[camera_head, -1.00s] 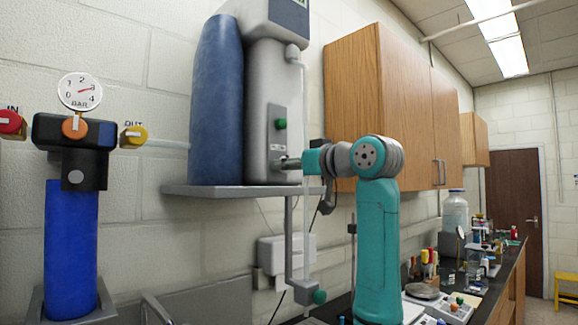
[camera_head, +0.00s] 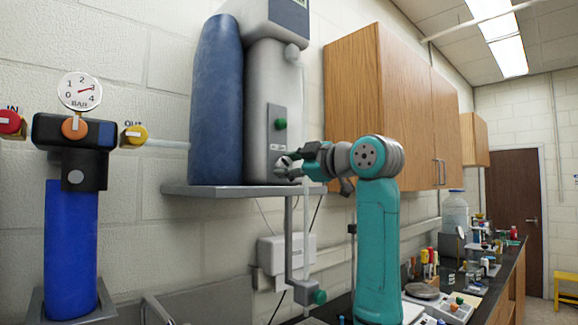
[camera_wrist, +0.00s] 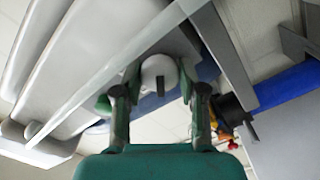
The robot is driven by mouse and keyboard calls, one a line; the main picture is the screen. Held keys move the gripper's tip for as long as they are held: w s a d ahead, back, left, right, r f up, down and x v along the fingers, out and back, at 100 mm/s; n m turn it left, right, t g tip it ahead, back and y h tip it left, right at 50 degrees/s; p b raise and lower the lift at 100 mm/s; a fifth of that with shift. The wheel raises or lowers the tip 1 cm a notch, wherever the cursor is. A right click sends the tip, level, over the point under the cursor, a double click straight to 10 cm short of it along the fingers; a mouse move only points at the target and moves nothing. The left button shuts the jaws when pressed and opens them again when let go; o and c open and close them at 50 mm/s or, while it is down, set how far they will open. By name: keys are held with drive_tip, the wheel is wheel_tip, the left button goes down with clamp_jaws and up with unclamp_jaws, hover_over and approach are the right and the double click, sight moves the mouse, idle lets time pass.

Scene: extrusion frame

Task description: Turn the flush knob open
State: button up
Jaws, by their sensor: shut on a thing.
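A pale round knob (camera_wrist: 158,74) with a dark mark on it sits between my two fingertips in the wrist view. In the head view a pale round part (camera_head: 282,164) shows low on the front of the grey dispenser (camera_head: 262,95). My gripper (camera_head: 289,168) reaches it from the right and covers part of it. It also shows in the wrist view (camera_wrist: 160,82), with one finger on each side of the knob, shut on it. I cannot read a label on the knob.
A green knob (camera_head: 281,124) sits just above my gripper. Another green knob (camera_head: 319,297) is on a pipe below the shelf (camera_head: 235,190). A blue filter (camera_head: 71,245) with a gauge (camera_head: 79,91) is at left. A wooden cabinet (camera_head: 375,105) stands behind my arm.

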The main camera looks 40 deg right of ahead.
drive_tip(key=n, duration=0.3)
drive_tip(key=shift+n, duration=2.1)
drive_tip(key=o, duration=1.1)
drive_tip(key=shift+o, duration=0.2)
drive_tip(key=s, duration=1.2)
drive_tip(key=shift+d, duration=0.2)
